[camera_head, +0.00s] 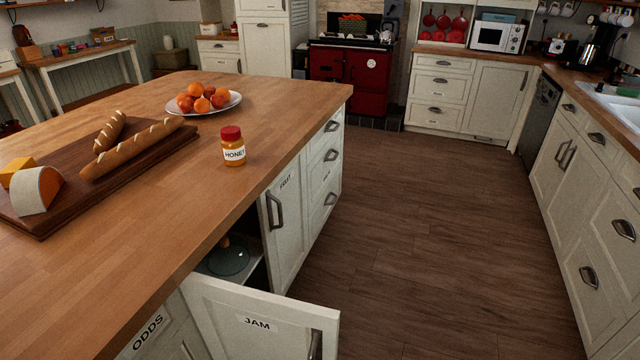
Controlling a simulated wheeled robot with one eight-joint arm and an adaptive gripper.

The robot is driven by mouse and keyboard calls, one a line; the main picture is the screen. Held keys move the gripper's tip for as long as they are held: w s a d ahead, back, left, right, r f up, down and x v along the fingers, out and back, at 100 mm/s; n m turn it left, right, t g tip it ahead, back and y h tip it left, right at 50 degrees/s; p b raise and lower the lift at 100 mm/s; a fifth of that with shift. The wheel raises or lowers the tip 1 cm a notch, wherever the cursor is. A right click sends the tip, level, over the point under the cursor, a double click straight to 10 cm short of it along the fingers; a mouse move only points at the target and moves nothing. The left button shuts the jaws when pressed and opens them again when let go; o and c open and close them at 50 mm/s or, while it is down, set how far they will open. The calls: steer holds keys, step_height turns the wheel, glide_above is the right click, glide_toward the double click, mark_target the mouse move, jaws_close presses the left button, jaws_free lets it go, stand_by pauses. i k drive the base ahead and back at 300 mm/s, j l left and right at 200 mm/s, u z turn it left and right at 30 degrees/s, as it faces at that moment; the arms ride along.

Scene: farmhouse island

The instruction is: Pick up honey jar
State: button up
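The honey jar (233,147) stands upright on the wooden island top, near its right edge. It has a red lid, amber contents and a white label reading HONEY. Nothing touches it. My gripper is not in view.
Left of the jar, a board (52,219) holds bread (135,149) and cheese (38,190). Behind it is a plate (233,101) of oranges. Below the island top, the JAM door (255,318) stands open into the aisle. The wooden floor (440,230) to the right is clear.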

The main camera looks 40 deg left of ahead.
mark_target(233, 151)
steer(key=i+u, duration=0.3)
steer(key=i+l+u, duration=0.25)
steer(key=i, duration=0.2)
steer(key=i+l+u, duration=0.45)
steer(key=u, duration=0.3)
steer(key=i+l+u, duration=0.25)
steer(key=u, duration=0.2)
steer(key=i+l+u, duration=0.15)
steer(key=l+u, duration=0.25)
steer(key=i+l+u, duration=0.15)
steer(key=u, duration=0.3)
steer(key=l+u, duration=0.45)
steer(key=k+l+u, duration=0.1)
steer(key=l+u, duration=0.35)
steer(key=l, duration=0.35)
